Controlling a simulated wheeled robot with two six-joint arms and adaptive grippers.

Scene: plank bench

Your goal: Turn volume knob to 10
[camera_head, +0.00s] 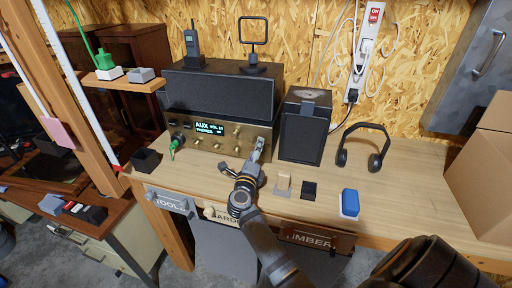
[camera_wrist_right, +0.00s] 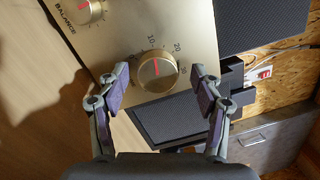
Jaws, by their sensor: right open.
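The gold-faced amplifier (camera_head: 209,150) stands at the back of the bench, its lit display (camera_head: 208,128) showing AUX and a volume that looks like 21, small to read. In the right wrist view the volume knob (camera_wrist_right: 157,74) is round and gold, with a red pointer line and a printed scale with 10 and 20 around it. My right gripper (camera_wrist_right: 162,87) is open, its fingers on either side of the knob with gaps visible. In the head view my right gripper (camera_head: 257,150) is at the panel's right end and covers that part.
The balance knob (camera_wrist_right: 84,10) is beside the volume knob. A black speaker (camera_head: 304,126) stands right of the amplifier, with headphones (camera_head: 364,148) beyond it. A green plug (camera_head: 173,149) sticks out at the panel's left. Small blocks and a blue sponge-like item (camera_head: 350,202) lie at the front.

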